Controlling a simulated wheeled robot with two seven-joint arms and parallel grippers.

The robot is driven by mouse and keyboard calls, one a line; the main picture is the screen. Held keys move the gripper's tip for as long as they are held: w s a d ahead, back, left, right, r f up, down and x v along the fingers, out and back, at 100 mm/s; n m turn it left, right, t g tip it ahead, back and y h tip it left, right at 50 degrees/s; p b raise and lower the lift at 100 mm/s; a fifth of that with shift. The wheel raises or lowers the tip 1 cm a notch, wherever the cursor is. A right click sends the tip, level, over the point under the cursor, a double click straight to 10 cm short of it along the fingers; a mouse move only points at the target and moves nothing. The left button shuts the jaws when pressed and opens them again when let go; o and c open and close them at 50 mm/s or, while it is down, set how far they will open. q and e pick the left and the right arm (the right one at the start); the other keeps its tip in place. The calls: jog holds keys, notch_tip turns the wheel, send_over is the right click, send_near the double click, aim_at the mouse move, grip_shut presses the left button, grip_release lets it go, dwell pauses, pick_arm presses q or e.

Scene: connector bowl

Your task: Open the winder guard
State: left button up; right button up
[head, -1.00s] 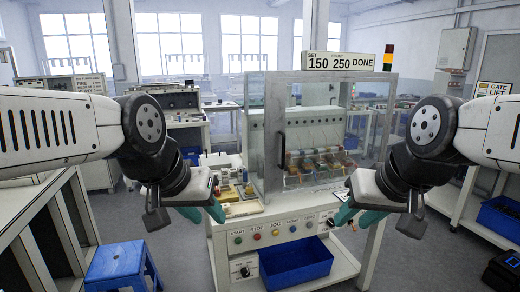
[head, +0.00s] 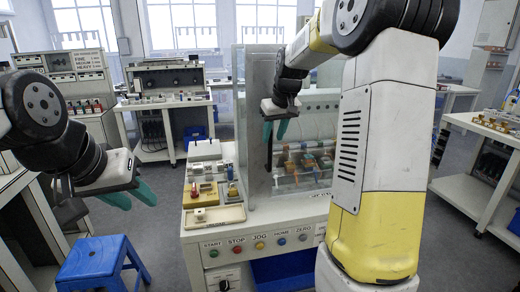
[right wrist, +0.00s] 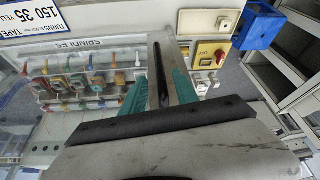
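The winder guard (head: 305,125) is a clear-paned enclosure over the winder and looks shut. Its upright black handle (head: 268,155) is at the left front edge and also shows in the right wrist view (right wrist: 160,75). My right gripper (head: 275,131) is at the handle's upper part. In the right wrist view its teal fingers (right wrist: 160,90) are apart, one on each side of the handle; I cannot tell whether they touch it. My left gripper (head: 132,196) is open and empty, left of the winder bench. My right arm hides the guard's right side.
Coils on the winder (head: 305,160) show through the pane. A button row (head: 259,244) runs along the bench front. A yellow-and-red fixture (head: 200,190) stands left of the guard. A blue stool (head: 100,262) is at the lower left. A side table (head: 485,135) stands right.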

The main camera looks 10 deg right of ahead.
aim_at(271, 145)
jog(key=x, duration=0.6)
jog(key=shift+f, duration=0.25)
grip_shut()
dwell(1.2)
